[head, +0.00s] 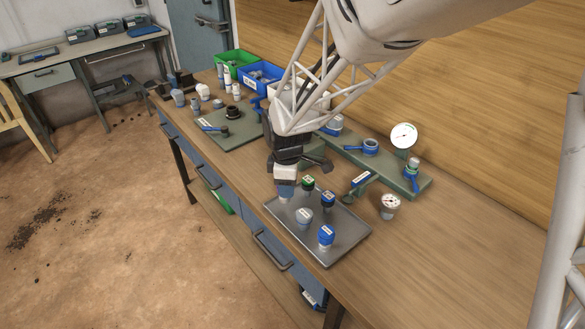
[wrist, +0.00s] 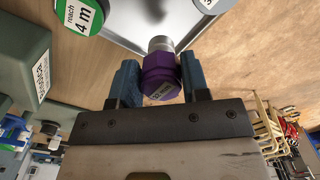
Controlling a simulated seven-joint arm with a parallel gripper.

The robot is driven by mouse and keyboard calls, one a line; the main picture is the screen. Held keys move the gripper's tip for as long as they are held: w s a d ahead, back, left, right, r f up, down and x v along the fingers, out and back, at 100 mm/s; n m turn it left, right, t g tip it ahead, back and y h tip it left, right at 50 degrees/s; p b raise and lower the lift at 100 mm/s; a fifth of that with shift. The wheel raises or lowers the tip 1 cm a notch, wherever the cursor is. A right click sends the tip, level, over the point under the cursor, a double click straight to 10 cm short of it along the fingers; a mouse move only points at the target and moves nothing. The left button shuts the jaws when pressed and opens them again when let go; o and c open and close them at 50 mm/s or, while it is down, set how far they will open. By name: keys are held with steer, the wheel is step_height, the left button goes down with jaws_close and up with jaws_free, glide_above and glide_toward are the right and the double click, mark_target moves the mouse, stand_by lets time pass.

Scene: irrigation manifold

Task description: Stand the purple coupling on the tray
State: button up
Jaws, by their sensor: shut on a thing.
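The purple coupling (wrist: 160,78) has a purple hexagonal body with a white label and a grey metal end. My gripper (wrist: 160,82) is shut on it, with one blue finger on each side. In the head view my gripper (head: 286,195) points down at the left corner of the grey tray (head: 345,248). The coupling cannot be made out there, hidden by the fingers. In the wrist view the coupling's grey end points toward the tray (wrist: 150,18). I cannot tell whether it touches the tray.
On the tray stand a green-topped piece (head: 308,183), two blue-topped pieces (head: 327,198) (head: 326,236) and a grey-topped one (head: 304,217). A manifold plate (head: 385,168) lies behind.

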steer(key=shift+f, duration=1.85)
steer(key=shift+f, duration=0.1)
steer(key=o, duration=1)
step_height(320, 180, up, 12)
steer(key=shift+f, duration=0.2)
steer(key=shift+r, duration=0.3)
